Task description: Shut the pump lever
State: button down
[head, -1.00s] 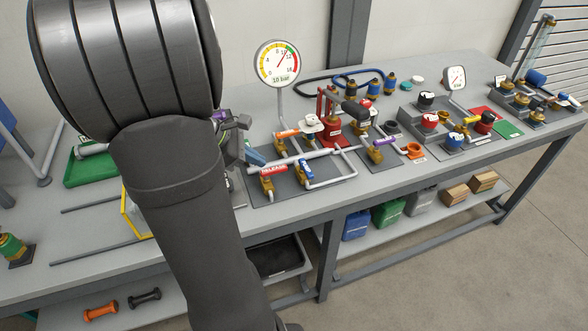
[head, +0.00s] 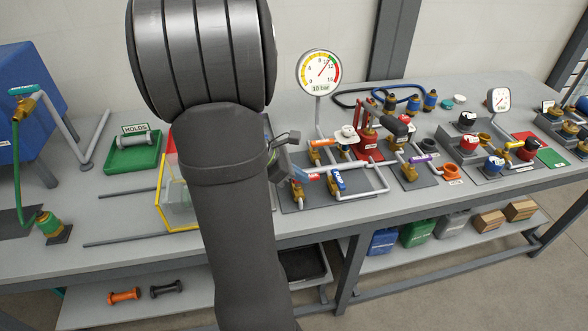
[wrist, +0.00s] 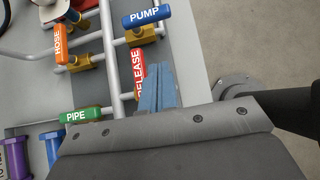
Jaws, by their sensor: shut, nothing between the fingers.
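The pump lever (wrist: 147,17) is a blue handle lettered PUMP on a brass valve (wrist: 141,37), at the top of the wrist view. In the head view the blue lever (head: 337,180) shows just right of my fingertips. The red RELEASE lever (wrist: 138,72) lies close beside my fingers in the wrist view, partly hidden by them. My gripper (wrist: 160,86) is shut and empty, its light blue fingers together. In the head view my gripper (head: 308,169) is above the near pipes, largely hidden by my arm. I see no contact with the pump lever.
An orange HOSE lever (wrist: 58,38) and green PIPE lever (wrist: 81,115) sit nearby on white pipes. A round gauge (head: 319,72) stands behind. A red hand pump (head: 368,143) is to the right. A yellow-edged clear box (head: 178,205) stands left of my arm.

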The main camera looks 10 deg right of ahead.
aim_at(338, 181)
jog(key=x, duration=0.4)
jog(key=shift+s, duration=0.1)
jog(key=d, duration=0.3)
jog(key=shift+d+f, duration=0.2)
jog(key=shift+f, duration=0.05)
jog(key=shift+d, duration=0.6)
